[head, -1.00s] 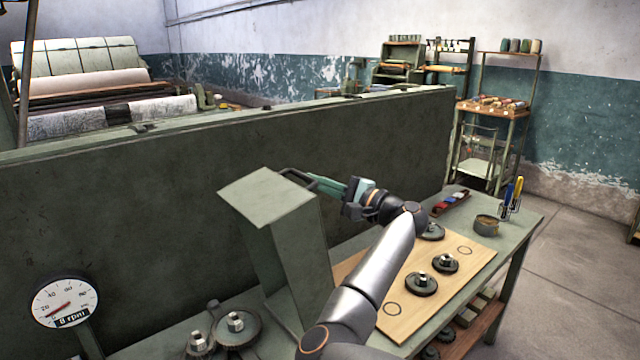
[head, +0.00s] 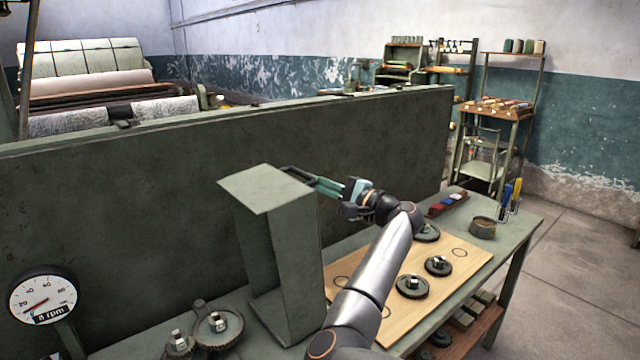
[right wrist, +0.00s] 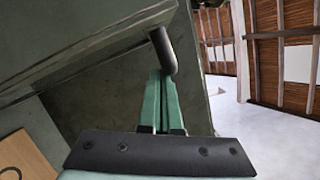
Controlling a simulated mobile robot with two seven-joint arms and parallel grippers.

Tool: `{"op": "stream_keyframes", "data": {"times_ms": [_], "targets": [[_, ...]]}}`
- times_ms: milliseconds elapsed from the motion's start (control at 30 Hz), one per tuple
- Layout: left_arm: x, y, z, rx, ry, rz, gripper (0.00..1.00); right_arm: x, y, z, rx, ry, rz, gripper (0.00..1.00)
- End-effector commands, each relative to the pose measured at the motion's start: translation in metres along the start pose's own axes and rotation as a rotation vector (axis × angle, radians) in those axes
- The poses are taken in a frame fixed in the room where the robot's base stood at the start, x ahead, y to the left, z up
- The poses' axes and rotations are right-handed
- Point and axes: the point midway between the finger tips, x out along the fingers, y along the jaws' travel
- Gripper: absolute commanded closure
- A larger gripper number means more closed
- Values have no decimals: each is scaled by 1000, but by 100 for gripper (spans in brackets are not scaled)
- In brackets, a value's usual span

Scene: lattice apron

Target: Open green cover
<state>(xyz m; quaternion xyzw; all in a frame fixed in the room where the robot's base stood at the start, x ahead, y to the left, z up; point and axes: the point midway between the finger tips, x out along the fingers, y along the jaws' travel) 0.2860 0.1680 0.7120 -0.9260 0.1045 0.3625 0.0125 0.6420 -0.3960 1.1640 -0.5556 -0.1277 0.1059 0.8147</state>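The green cover (head: 280,229) is a box-shaped housing standing at the near face of the long green panel, at the left end of the bench. Its bar handle (head: 297,172) sticks out at the top far side; its dark end also shows in the right wrist view (right wrist: 163,48). My right gripper (head: 318,181) reaches the handle from the right. Its green fingers (right wrist: 158,98) are close together at the handle, which passes across the tips and partly hides the contact. The cover's inside is mostly hidden. My left gripper is not in view.
A wooden board (head: 440,285) with gears and marked circles lies on the bench under my right arm. Two gears (head: 217,325) sit left of the cover's foot. A dial (head: 42,298) stands at lower left. A tin (head: 482,228) and tools are at the bench's right end.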

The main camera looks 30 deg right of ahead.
Motion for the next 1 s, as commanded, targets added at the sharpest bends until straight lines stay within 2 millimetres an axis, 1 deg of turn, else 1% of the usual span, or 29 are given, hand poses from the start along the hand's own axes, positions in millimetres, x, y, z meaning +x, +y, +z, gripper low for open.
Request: {"op": "stream_keyframes", "data": {"times_ms": [33, 200, 300, 400, 500, 600, 833, 933, 1000], "targets": [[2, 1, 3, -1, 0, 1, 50, -12, 2, -2, -3, 3, 0, 100], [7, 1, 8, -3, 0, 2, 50, -52, 2, -1, -3, 2, 1, 100], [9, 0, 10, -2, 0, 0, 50, -72, 2, -1, -3, 3, 0, 100], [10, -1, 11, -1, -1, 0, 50, -86, 1, 0, -2, 1, -1, 100], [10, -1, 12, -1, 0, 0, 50, -95, 1, 0, -1, -2, 0, 100], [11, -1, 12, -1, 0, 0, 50, -99, 0, 1, -1, -3, 1, 100], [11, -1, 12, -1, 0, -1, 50, -100, 1, 1, -3, -2, 5, 100], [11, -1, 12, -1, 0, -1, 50, -102, 11, -1, -31, 16, 39, 100], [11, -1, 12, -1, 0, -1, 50, -104, 24, -3, -76, 41, 92, 100]]}}
